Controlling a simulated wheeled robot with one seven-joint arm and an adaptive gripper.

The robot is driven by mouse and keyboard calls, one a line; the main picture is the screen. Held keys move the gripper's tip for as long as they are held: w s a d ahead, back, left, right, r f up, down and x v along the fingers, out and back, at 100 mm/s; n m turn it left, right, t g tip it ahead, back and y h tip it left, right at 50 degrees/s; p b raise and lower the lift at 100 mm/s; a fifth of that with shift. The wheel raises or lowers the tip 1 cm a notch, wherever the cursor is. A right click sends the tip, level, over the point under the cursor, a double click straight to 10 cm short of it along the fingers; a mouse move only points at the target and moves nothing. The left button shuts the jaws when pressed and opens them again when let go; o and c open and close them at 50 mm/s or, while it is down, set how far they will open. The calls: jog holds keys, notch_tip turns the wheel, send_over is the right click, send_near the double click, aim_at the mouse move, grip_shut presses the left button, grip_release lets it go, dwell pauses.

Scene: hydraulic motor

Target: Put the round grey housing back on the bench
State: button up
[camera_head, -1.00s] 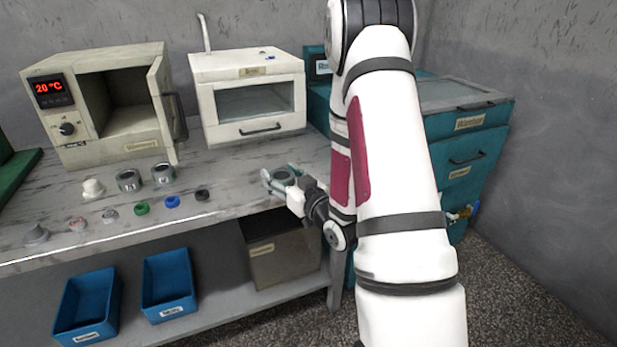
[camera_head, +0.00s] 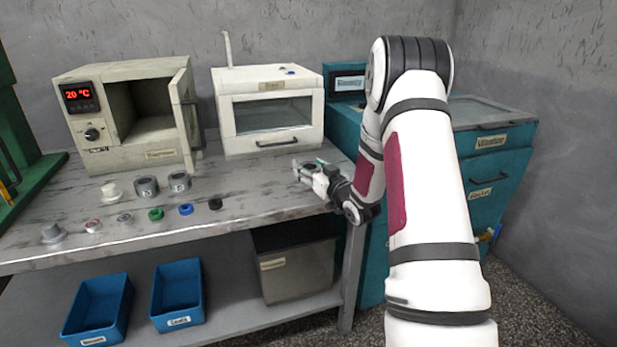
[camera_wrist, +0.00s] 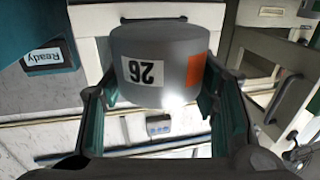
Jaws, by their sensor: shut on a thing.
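The round grey housing (camera_wrist: 160,45) fills the upper middle of the wrist view. It is a grey cylinder with a white label reading 26, upside down, and an orange patch. My gripper (camera_head: 308,170) is shut on it, with a green finger on each side. In the head view the gripper is over the right part of the bench (camera_head: 250,200), in front of the white cabinet, and the housing is small and hard to make out there. I cannot tell the height of the housing above the bench top.
Two grey rings (camera_head: 147,187) and a white part (camera_head: 111,192) stand before the open oven (camera_head: 150,125). Several small rings, including a green one (camera_head: 156,214), line the front edge. A white cabinet (camera_head: 268,110) stands behind. Bench top between the black ring (camera_head: 215,203) and my gripper is clear.

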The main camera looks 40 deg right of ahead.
jog(key=shift+w+d, duration=0.35)
jog(key=shift+w, duration=0.45)
jog(key=shift+f+b, duration=0.4)
jog(key=shift+f, duration=1.35)
jog(key=shift+f, duration=0.1)
jog(key=o, duration=1.2)
jog(key=shift+f, duration=0.15)
jog(key=o, duration=0.4)
